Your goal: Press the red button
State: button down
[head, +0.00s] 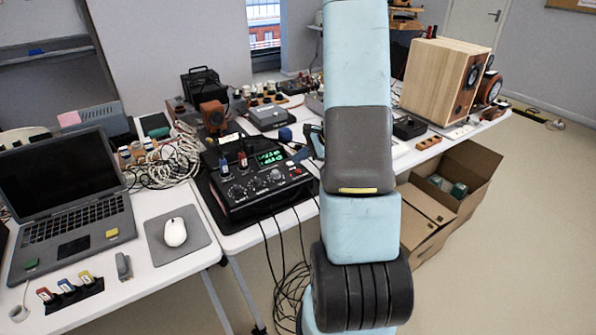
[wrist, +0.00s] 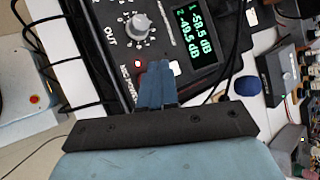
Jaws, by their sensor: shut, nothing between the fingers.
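A black audio device (head: 262,190) with knobs and a green display sits on the white table in the head view. In the wrist view its dark panel fills the top middle, with a large grey knob (wrist: 140,27) and a lit green display (wrist: 197,40). A small red lit spot (wrist: 138,64) shows by the "MIC POWER" label; I cannot tell if it is a button or a lamp. My gripper (wrist: 156,68) is shut and empty, its blue fingertips over the panel just right of the red spot. Contact cannot be judged. In the head view my arm hides part of the device's right side.
A laptop (head: 70,185), a mouse (head: 175,232) and tangled cables (head: 170,160) lie left of the device. A wooden speaker (head: 436,82) stands at the back right. Black cables hang off the table's front edge. An open cardboard box (head: 468,170) is on the floor at right.

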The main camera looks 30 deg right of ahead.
aim_at(300, 171)
jog(key=shift+r, duration=2.4)
jog(key=s+a+r+n+g, duration=0.1)
jog(key=s+a+r+n, duration=0.3)
jog(key=a+r, duration=0.3)
jog(key=s+a+r+n+g, duration=0.2)
jog(key=s+a+r+n, duration=0.25)
jog(key=a+r, duration=0.25)
jog(key=s+a+r+n+t+h, duration=0.1)
jog(key=s+a+r+n+h, duration=0.1)
jog(key=s, duration=0.6)
jog(key=s+a+r+n+t+h, duration=0.1)
jog(key=s+a+r+n+h, duration=0.2)
jog(key=s+r+n, duration=0.4)
jog(key=shift+s+r+h, duration=0.5)
jog(key=shift+r+h, duration=0.05)
jog(key=shift+h, duration=0.15)
jog(key=shift+a+n, duration=0.1)
jog(key=shift+n, duration=0.15)
